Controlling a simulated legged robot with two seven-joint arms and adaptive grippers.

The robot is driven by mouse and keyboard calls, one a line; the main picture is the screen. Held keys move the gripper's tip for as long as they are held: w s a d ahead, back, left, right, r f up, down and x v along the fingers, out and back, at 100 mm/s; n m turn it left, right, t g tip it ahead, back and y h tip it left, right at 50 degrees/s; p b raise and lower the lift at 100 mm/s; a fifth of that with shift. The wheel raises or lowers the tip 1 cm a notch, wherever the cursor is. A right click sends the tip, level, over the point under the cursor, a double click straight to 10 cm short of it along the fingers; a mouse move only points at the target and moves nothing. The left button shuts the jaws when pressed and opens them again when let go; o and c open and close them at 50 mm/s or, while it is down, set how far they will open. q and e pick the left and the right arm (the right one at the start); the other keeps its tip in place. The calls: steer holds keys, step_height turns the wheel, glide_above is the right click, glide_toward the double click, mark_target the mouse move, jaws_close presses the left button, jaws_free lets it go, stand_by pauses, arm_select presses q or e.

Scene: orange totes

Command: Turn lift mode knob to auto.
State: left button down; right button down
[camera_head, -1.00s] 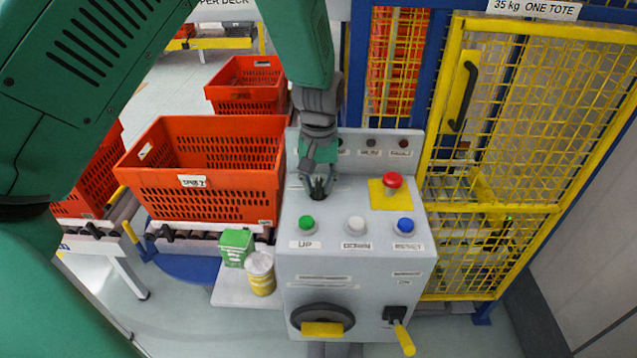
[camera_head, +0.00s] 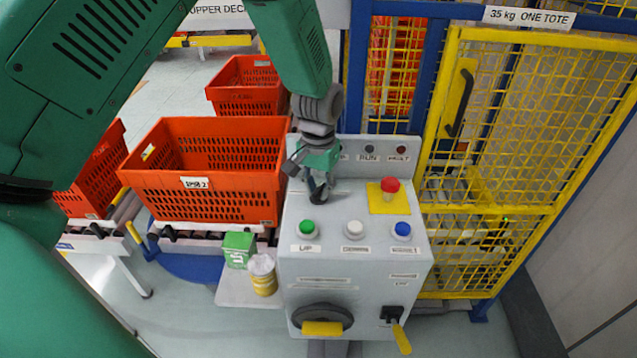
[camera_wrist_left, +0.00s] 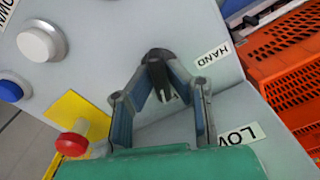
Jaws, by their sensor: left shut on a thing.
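The lift mode knob (camera_wrist_left: 157,56) is a small black knob on the grey control box's sloped top, with a HAND label (camera_wrist_left: 212,55) beside it in the left wrist view. My left gripper (camera_wrist_left: 164,84) has its fingertips closed around the knob, covering part of it. In the head view my left gripper (camera_head: 318,188) reaches down to the top left of the control box (camera_head: 365,205), behind the green UP button (camera_head: 307,227). The fingers hide most of the knob there, and I cannot read its pointer direction. My right gripper is not in view.
A red mushroom button (camera_head: 390,185) on a yellow plate, a white button (camera_head: 354,229) and a blue button (camera_head: 402,230) stand to the right. Orange totes (camera_head: 205,195) are left of the box. A yellow mesh gate (camera_head: 500,130) stands to the right.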

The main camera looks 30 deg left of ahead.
mark_target(320, 187)
arm_select(q)
steer(key=shift+w+m+p, duration=0.1)
steer(key=shift+m+p, duration=0.75)
steer(key=shift+m, duration=1.25)
steer(key=c, duration=1.6)
jaws_free()
steer(key=shift+o, duration=0.2)
steer(key=shift+w, duration=0.1)
steer(key=shift+r, duration=0.4)
step_height(320, 187, up, 11)
